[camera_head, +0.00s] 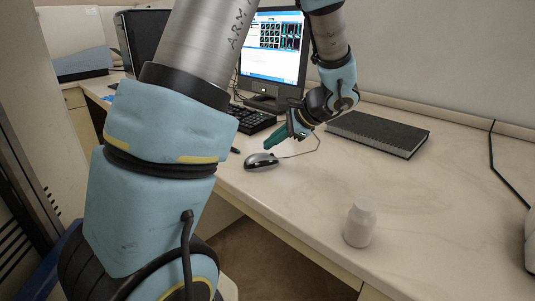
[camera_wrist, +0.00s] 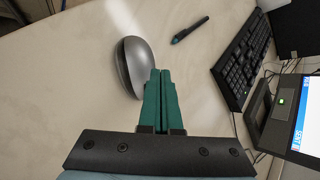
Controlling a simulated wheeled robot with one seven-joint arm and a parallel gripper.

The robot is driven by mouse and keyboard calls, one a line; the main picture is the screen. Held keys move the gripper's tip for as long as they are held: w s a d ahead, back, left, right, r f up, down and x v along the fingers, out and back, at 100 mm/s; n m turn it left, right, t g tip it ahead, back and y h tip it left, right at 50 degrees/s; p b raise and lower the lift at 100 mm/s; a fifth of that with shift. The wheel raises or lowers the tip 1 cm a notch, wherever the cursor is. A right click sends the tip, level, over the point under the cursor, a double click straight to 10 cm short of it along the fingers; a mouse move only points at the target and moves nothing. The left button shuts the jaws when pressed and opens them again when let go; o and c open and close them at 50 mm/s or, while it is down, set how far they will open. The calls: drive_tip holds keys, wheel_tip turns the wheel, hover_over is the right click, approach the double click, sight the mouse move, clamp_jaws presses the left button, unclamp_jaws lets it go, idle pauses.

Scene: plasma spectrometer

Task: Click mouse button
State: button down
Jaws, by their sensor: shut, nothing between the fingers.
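The computer mouse (camera_head: 261,161) is silver and dark and lies on the light desk near its front edge. In the wrist view the mouse (camera_wrist: 134,66) is just left of and beyond my fingertips. My gripper (camera_head: 268,143) has green fingers pressed together with nothing between them. In the wrist view the shut fingers (camera_wrist: 161,75) overlap the mouse's right edge. In the head view the fingertips are slightly above and right of the mouse. I cannot tell whether they touch it.
A black keyboard (camera_wrist: 243,60) and a dark pen (camera_wrist: 189,30) lie nearby. A monitor (camera_head: 273,48) stands at the back. A dark notebook (camera_head: 378,133) and a white bottle (camera_head: 360,223) are on the right of the desk (camera_head: 440,215). The desk between them is clear.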

sight(272, 156)
drive_tip(key=shift+r+p, duration=1.9)
drive_tip(key=shift+r, duration=0.65)
drive_tip(key=s+a+f+n+g, duration=0.1)
drive_tip(key=a, duration=0.1)
drive_tip(key=s+a+n+g+h, duration=0.1)
drive_tip(key=s+a+n, duration=0.1)
drive_tip(key=s+a+f+n+g+h, duration=0.1)
drive_tip(key=s+a, duration=0.1)
drive_tip(key=a, duration=0.1)
drive_tip(key=shift+f+g, duration=0.3)
drive_tip(key=shift+f, duration=0.05)
drive_tip(key=s+a+f+n+h, duration=0.1)
drive_tip(key=s+a+n+h, duration=0.4)
drive_tip(key=s+n, duration=0.3)
drive_tip(key=a+n, duration=0.1)
drive_tip(key=n, duration=0.2)
drive_tip(key=shift+a+f+h, duration=0.25)
drive_tip(key=shift+f+h, duration=0.05)
